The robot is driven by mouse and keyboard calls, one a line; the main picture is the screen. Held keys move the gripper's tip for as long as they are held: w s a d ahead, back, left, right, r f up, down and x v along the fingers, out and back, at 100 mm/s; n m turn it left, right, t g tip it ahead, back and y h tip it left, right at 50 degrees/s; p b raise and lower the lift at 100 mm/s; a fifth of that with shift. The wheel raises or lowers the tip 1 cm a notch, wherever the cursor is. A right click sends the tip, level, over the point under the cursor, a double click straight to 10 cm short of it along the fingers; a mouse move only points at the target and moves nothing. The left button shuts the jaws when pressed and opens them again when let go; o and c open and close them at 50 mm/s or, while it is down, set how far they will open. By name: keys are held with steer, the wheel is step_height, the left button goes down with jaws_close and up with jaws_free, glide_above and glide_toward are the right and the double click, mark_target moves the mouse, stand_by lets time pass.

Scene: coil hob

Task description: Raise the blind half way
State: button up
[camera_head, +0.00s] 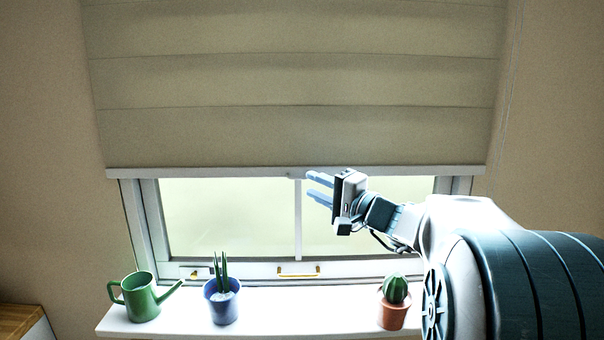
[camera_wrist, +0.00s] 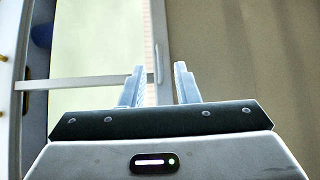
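The beige fabric blind (camera_head: 290,130) hangs over the upper part of the window, its pale bottom rail (camera_head: 220,172) level above the lower glass. A small pale tab shows at the middle of the rail. My gripper (camera_head: 309,184) is open and empty, its two fingers pointing left near the tab, one at about rail height and one lower. In the wrist view the bottom rail (camera_wrist: 160,40) runs up and down and lines up with the gap between the fingers of my gripper (camera_wrist: 159,72). I cannot tell whether the fingers reach around it.
On the white sill (camera_head: 270,325) stand a green watering can (camera_head: 141,297), a blue pot with a spiky plant (camera_head: 221,303) and a cactus in a terracotta pot (camera_head: 394,305). Brass latches (camera_head: 298,271) sit on the lower window frame.

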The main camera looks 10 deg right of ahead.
mark_target(298, 178)
steer(key=shift+p+x, duration=0.55)
steer(key=shift+x, duration=1.7)
steer(key=shift+c, duration=0.2)
jaws_close()
steer(key=shift+a, duration=0.1)
